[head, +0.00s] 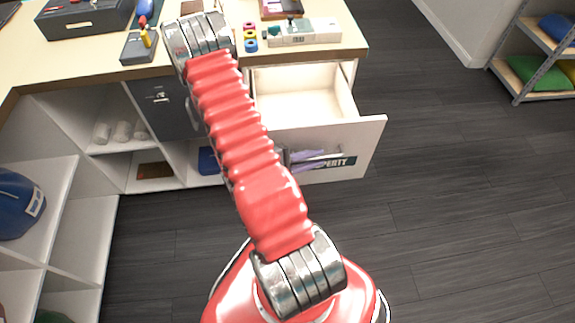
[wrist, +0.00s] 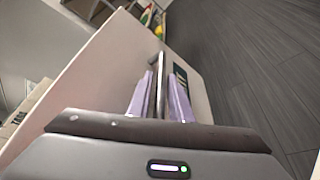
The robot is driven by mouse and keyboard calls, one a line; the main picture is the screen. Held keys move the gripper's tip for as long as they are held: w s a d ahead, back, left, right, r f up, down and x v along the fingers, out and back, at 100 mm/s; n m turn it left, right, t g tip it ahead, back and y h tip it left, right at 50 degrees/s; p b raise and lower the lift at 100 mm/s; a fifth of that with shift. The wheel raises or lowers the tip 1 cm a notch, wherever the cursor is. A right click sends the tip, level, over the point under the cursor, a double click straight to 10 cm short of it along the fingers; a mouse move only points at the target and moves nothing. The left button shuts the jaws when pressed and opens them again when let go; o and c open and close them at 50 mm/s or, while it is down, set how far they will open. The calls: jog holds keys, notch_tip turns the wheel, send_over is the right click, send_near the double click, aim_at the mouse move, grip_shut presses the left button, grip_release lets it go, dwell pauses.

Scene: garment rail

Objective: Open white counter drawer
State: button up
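The white counter drawer (head: 300,97) is pulled well out from the counter in the head view, with its pale, empty-looking inside showing. Its white front panel (head: 362,140) also fills much of the wrist view (wrist: 110,75). My gripper (head: 312,160) is at the outer face of that panel, partly behind my red arm. In the wrist view its two lavender fingers (wrist: 160,95) lie on either side of the metal bar handle (wrist: 160,62) and appear closed on it. The exact finger contact is hard to see.
The wooden counter top (head: 100,60) holds a grey toolbox (head: 85,18), colored rolls (head: 250,38) and a pale device (head: 303,32). White cubbies stand at left. A shelf rack (head: 535,60) stands at far right. The dark floor (head: 460,190) right of the drawer is clear.

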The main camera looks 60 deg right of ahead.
jog(key=v, duration=1.2)
jog(key=shift+a, duration=0.2)
dwell(0.5)
jog(key=s+a+n+g+y, duration=0.1)
jog(key=s+a+g+y, duration=0.1)
jog(key=s+a+y, duration=0.3)
jog(key=w+a+r+m+t+y, duration=0.1)
jog(key=w+a+r+t+y, duration=0.25)
jog(key=a, duration=0.25)
jog(key=w+a+r+t+y, duration=0.2)
jog(key=w+a+r, duration=0.2)
jog(key=a, duration=0.2)
jog(key=w+a+r+t+y, duration=0.1)
jog(key=a+r+t, duration=0.4)
jog(key=r, duration=0.6)
jog(key=w+a+r+t+y, duration=0.1)
jog(key=a+r+t, duration=0.4)
jog(key=r, duration=0.6)
jog(key=shift+w+y, duration=0.35)
jog(key=shift+w, duration=0.55)
